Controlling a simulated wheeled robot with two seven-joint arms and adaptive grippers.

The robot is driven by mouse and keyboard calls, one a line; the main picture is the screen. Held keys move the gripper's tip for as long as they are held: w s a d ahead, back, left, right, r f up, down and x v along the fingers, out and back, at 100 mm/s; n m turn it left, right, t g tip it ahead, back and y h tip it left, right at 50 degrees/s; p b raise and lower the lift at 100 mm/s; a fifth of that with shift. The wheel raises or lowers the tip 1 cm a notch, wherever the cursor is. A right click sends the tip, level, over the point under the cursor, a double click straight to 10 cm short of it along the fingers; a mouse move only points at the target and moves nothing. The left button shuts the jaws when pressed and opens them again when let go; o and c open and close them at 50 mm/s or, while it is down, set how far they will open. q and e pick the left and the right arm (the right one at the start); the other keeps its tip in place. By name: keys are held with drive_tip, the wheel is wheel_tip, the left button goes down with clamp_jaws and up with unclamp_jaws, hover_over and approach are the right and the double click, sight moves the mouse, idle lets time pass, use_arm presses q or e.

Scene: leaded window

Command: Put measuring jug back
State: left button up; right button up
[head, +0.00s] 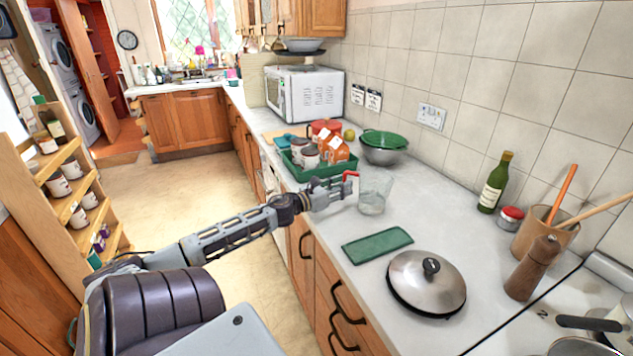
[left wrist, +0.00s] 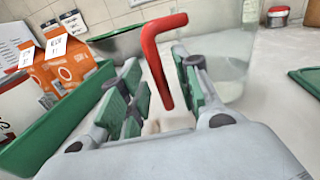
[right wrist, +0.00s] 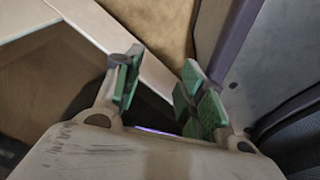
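The measuring jug (head: 373,196) is clear, with a red handle (head: 350,176), and stands upright on the worktop. In the left wrist view its clear body (left wrist: 228,60) is behind the fingers, and the red handle (left wrist: 160,60) runs down between them. My left gripper (head: 346,188) is at the handle side of the jug. Its fingers (left wrist: 160,95) are apart around the handle, with a gap showing on the left of it. My right gripper (right wrist: 160,88) is open and empty, low beside my own body, and not visible in the head view.
A green tray (head: 318,170) with cans and cartons is left of the jug. A steel bowl with a green colander (head: 385,140) is behind. A green cloth (head: 377,245) and a steel lid (head: 427,282) lie in front. A bottle (head: 495,184) stands right.

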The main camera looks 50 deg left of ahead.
use_arm(q)
drive_tip(key=shift+s, duration=0.6)
drive_tip(key=shift+s+a, duration=0.15)
drive_tip(key=shift+s, duration=0.8)
drive_tip(key=shift+s+a+p, duration=0.1)
drive_tip(key=shift+s+p, duration=0.2)
drive_tip(key=shift+s, duration=1.15)
drive_tip(key=shift+s+a, duration=0.15)
drive_tip(key=shift+s, duration=2)
use_arm(e)
drive_tip(key=shift+s+d+f, duration=0.1)
drive_tip(key=shift+s+d, duration=0.2)
drive_tip(key=shift+s, duration=0.2)
drive_tip(key=shift+s+d, duration=0.25)
drive_tip(key=shift+s, duration=0.2)
